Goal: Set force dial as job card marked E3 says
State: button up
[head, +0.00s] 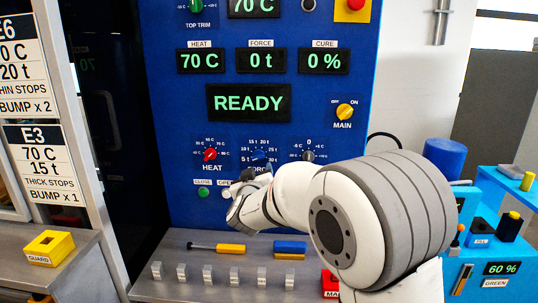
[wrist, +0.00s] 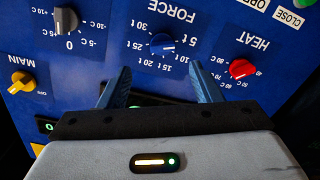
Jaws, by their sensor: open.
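The job card E3 (head: 47,165) hangs at the left in the head view and reads 70 C, 15 t, thick stops, bump x 1. The blue force dial (head: 260,157) is on the blue press panel, partly hidden by my arm. In the wrist view, upside down, the force dial (wrist: 162,44) shows whole; I cannot read its pointer surely. The force display (head: 261,60) reads 0 t. My gripper (wrist: 160,82) is open and empty, its two fingers apart on either side below the dial in the picture. It appears clear of the dial.
The red heat dial (wrist: 241,69) is close to the force dial, with a grey dial (wrist: 66,20) on its other side. The yellow main switch (head: 345,111) is above right. A yellow-handled tool (head: 230,248) and several small grey blocks lie on the bench (head: 200,287).

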aim_at(257, 157)
jog(key=w, duration=0.5)
jog(key=w+p, duration=0.1)
jog(key=w, duration=0.2)
jog(key=shift+w+a+r, duration=0.1)
jog(key=shift+w+a, duration=0.1)
jog(key=shift+a, duration=0.15)
jog(key=c, duration=1)
